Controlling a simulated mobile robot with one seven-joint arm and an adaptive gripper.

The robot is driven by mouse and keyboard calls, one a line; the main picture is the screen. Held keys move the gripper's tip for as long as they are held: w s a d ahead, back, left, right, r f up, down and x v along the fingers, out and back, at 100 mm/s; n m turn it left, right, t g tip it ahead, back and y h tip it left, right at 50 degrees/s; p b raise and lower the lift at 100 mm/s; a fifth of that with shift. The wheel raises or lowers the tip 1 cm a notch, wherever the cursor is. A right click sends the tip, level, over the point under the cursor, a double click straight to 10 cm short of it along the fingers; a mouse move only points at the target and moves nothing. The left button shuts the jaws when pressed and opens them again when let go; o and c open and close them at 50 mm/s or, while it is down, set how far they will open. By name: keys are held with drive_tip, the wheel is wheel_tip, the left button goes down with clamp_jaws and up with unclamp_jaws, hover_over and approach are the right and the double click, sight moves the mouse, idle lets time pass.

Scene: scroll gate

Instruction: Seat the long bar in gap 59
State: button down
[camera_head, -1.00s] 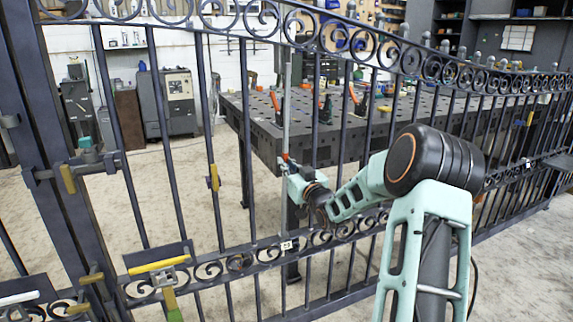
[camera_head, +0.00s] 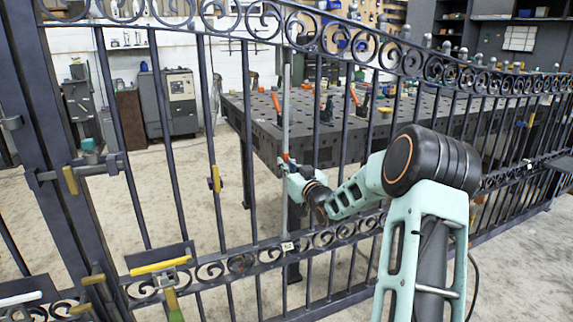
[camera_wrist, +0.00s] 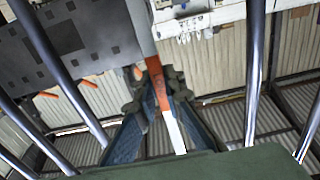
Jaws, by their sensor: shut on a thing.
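The long bar (camera_head: 286,95) is a pale grey upright rod in the head view, close to the dark gate (camera_head: 262,262). My gripper (camera_head: 286,168) is shut on it at a red-orange band. In the wrist view the bar (camera_wrist: 140,22) runs between the fingers of my gripper (camera_wrist: 155,98), with an orange band and a white stretch. A small white tag (camera_head: 287,246) sits on the lower scroll rail below my gripper; its number is too small to read. I cannot tell whether the bar's ends touch the rails.
Upright gate bars (camera_head: 214,150) stand close on both sides of my gripper. A dark perforated worktable (camera_head: 262,140) with orange clamps stands behind the gate. A yellow-handled clamp (camera_head: 160,265) is on the lower rail at left. The floor (camera_head: 185,215) between gate and table is largely clear.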

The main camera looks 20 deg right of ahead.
drive_tip(key=shift+w+f, duration=0.25)
drive_tip(key=shift+w, duration=0.25)
drive_tip(key=c, duration=2)
unclamp_jaws()
drive_tip(key=shift+o, duration=0.2)
drive_tip(key=shift+s, duration=0.4)
drive_tip(key=s, duration=1.1)
drive_tip(key=shift+d, duration=0.15)
